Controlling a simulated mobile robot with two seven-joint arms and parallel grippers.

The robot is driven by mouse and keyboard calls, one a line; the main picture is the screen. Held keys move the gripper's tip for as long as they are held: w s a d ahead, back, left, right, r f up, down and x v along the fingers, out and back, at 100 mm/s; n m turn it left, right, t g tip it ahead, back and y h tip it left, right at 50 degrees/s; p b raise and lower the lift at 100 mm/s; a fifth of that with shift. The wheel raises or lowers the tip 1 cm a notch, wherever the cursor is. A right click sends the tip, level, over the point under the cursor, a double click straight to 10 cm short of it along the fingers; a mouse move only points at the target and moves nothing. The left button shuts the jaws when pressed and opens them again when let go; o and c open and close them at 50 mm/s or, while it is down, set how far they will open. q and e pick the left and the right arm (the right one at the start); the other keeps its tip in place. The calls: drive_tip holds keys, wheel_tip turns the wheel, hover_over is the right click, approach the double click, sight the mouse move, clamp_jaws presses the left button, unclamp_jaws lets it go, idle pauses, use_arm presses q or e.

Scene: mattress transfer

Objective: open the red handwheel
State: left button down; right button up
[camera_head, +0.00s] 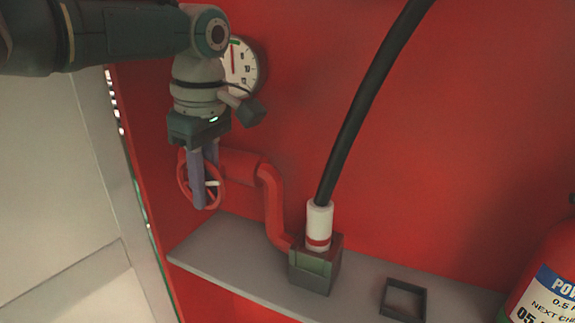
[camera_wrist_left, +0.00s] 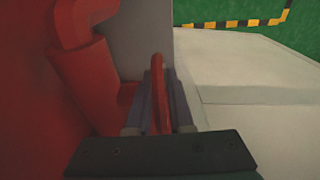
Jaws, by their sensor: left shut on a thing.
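The red handwheel (camera_head: 183,178) stands upright on the red pipe (camera_head: 272,195) at the left of the cabinet in the head view. My left gripper (camera_head: 200,190) comes down from above, and its fingers are shut on the wheel's rim. In the left wrist view the wheel (camera_wrist_left: 159,85) shows edge-on between the two fingers (camera_wrist_left: 160,105). Part of the wheel is hidden behind the fingers. My right gripper is in neither view.
A round gauge (camera_head: 244,66) is on the red back wall behind my left wrist. A black hose (camera_head: 365,95) rises from a white and red coupling (camera_head: 319,225) on the grey shelf (camera_head: 225,246). A small dark frame (camera_head: 403,300) and a fire extinguisher (camera_head: 548,265) are at the right.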

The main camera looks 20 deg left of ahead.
use_arm(q)
drive_tip(key=shift+d+r+y+p, duration=0.15)
drive_tip(key=shift+r+y+p, duration=0.05)
drive_tip(key=shift+y+p, duration=0.7)
drive_tip(key=shift+f+y, duration=0.15)
drive_tip(key=shift+y, duration=0.15)
drive_tip(key=shift+f+y+b, duration=0.3)
drive_tip(key=shift+y+b, duration=0.05)
drive_tip(key=shift+y, duration=0.55)
drive_tip(key=y+b, duration=0.4)
drive_tip(key=shift+a+f+t+b, duration=0.2)
drive_tip(key=shift+a+t+b, duration=0.1)
drive_tip(key=shift+a+b, duration=0.1)
drive_tip(key=shift+a+r+y+b, duration=0.1)
drive_tip(key=shift+r+y+b, duration=0.15)
drive_tip(key=shift+y+b, duration=0.8)
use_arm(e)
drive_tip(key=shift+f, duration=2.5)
use_arm(q)
drive_tip(key=c, duration=0.8)
unclamp_jaws()
